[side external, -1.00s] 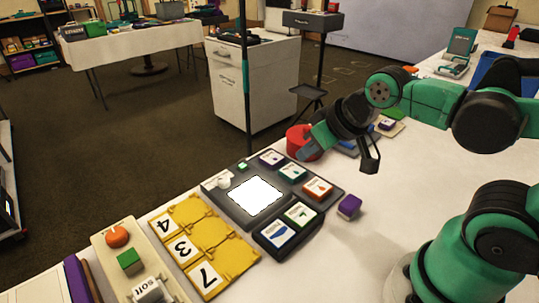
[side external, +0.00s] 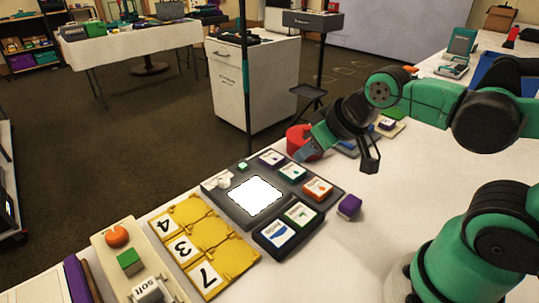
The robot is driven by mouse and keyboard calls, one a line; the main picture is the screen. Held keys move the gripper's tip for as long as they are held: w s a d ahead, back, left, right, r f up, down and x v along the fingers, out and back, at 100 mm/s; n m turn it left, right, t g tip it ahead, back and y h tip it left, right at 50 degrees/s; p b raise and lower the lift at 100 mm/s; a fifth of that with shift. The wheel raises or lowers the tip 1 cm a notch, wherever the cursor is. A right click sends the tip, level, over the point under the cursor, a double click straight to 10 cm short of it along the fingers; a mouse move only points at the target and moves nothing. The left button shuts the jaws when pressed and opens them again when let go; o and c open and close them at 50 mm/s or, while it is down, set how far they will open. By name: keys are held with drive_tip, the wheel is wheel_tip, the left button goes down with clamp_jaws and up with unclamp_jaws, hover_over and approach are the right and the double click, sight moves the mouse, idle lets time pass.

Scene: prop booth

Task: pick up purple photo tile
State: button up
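A purple-edged tile with a white picture face (side external: 271,159) lies at the far end of the dark board (side external: 231,208). A small purple block (side external: 349,207) sits apart on the white table, just right of the board; I cannot tell whether it bears a photo. My gripper (side external: 338,162) hangs above the table, right of the board's far part. Its two fingers are spread wide with nothing between them, so it is open and empty. It is apart from both purple things.
Teal (side external: 293,172), orange (side external: 317,189), green (side external: 300,214) and blue (side external: 274,234) tiles lie on the board's right side. A yellow numbered panel (side external: 205,243) lies left. The table right of the purple block is clear.

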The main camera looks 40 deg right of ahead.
drive_tip(key=o, duration=0.7)
drive_tip(key=g, duration=0.7)
hover_over(266, 154)
wheel_tip(266, 154, down, 7)
drive_tip(key=shift+f, duration=3.1)
